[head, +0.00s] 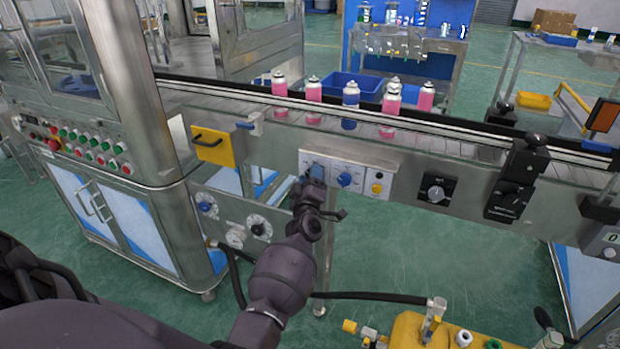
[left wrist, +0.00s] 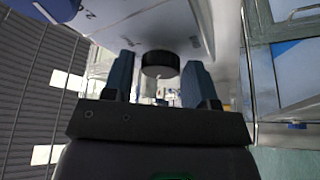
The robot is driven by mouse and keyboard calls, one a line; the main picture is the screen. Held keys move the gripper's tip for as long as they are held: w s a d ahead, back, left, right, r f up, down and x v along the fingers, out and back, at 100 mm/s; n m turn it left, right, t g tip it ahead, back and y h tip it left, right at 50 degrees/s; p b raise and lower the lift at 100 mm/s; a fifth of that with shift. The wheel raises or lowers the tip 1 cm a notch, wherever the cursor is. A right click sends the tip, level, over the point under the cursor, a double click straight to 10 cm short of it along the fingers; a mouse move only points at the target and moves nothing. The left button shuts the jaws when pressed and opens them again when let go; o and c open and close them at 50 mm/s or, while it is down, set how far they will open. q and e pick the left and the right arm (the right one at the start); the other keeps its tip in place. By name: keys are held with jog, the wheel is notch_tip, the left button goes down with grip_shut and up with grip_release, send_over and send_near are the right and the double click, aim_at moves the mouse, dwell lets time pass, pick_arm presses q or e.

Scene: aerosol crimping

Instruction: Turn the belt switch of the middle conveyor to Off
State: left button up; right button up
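The middle conveyor (head: 440,143) runs across the head view with a white control panel (head: 362,166) on its front side. The panel carries a blue knob (head: 344,179) and a yellow plate with a dark button (head: 376,188). My left gripper (head: 312,178) is at the panel's left part and covers what is there. In the left wrist view, the two blue fingers (left wrist: 160,80) are open, with a dark round knob (left wrist: 160,65) between their tips. I see small gaps beside the knob and cannot tell its setting. My right gripper is not in view.
Pink and blue spray cans (head: 351,95) stand on the belt. A yellow plate with a handle (head: 214,145) is left of the panel; a black dial box (head: 436,189) is to its right. A steel cabinet with buttons (head: 90,148) stands left. A yellow machine (head: 408,330) is below.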

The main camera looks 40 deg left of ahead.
pick_arm(q)
jog(key=shift+o, duration=0.6)
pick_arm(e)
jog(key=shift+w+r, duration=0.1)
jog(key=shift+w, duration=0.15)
pick_arm(q)
jog(key=p+v, duration=0.2)
jog(key=v, duration=0.8)
jog(key=shift+s+d, duration=0.25)
jog(key=shift+s, duration=0.05)
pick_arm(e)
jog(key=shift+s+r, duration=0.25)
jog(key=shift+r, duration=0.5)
pick_arm(q)
jog(key=shift+f, duration=0.1)
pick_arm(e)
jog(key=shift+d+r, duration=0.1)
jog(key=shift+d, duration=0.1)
